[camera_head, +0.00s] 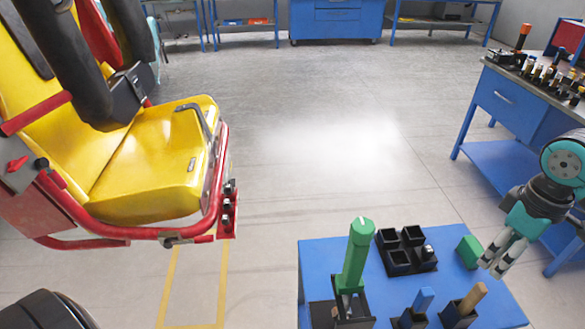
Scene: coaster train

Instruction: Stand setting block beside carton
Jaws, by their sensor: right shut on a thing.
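A green block (469,251) is at the right side of the small blue table (310,262), tilted in the picture. My right gripper (490,264) comes in from the right and is shut on this block, its fingers at the block's right side. Whether the block touches the tabletop is not clear. A black divided box (398,262), perhaps the carton, stands left of the block with a gap between them. A small dark piece with a light top sits in its right front part. My left gripper is out of view.
A tall green-handled tool (356,255) stands in a black holder at the table's left. Black holders with a blue piece (422,299) and a wooden piece (473,297) stand in front. A yellow coaster seat (150,175) is at left; a blue workbench (508,103) at right.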

